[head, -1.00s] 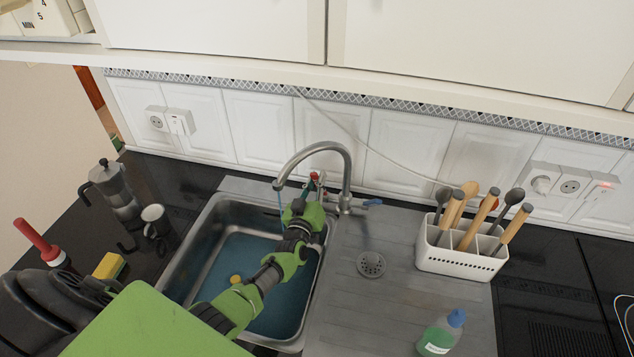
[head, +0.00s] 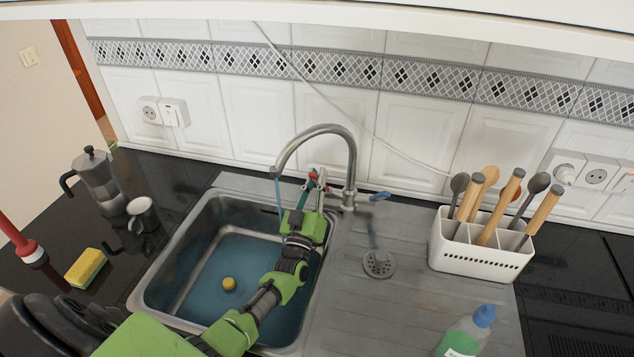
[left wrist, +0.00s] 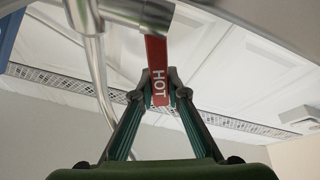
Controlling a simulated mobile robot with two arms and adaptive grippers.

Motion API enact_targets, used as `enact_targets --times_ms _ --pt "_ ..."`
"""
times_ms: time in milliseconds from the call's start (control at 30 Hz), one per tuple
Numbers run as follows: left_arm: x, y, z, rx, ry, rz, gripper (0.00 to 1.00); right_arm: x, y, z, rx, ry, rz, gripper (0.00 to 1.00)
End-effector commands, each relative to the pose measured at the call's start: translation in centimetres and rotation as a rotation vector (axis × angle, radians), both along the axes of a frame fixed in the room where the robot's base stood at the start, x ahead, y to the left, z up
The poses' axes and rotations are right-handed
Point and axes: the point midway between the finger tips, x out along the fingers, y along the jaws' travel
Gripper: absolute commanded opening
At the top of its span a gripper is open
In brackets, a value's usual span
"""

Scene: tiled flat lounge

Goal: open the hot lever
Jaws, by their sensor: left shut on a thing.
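The hot lever (left wrist: 157,62) is a red bar marked HOT, joined to the metal tap body at the top of the left wrist view. My left gripper (left wrist: 158,90) is shut on its lower end, one finger on each side. In the head view the gripper (head: 314,187) is at the tap's left side, and a little red of the lever shows there. The curved steel tap (head: 325,130) stands behind the sink, with a thin blue stream under its spout. A blue lever (head: 380,196) is on the tap's right side. My right gripper is not in view.
The steel sink (head: 160,268) holds bluish water and a small yellow ball (head: 229,284). A utensil holder (head: 470,262) and a bottle (head: 466,335) stand to the right. A moka pot (head: 98,182), a mug (head: 142,214) and a sponge (head: 87,267) are to the left.

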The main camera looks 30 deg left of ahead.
Motion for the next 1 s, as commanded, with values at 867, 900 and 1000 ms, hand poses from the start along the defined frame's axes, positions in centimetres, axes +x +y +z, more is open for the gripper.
enact_targets --times_ms 867,900,1000 --pt "-0.1 0.0 2.6 -0.002 -0.002 0.0 0.32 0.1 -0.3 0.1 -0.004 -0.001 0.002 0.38" --pt "0.0 0.0 3.4 -0.004 -0.003 0.0 0.32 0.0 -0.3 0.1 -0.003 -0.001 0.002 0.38" --pt "0.0 0.0 5.2 -0.002 -0.003 0.0 0.32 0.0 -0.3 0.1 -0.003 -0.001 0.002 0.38"
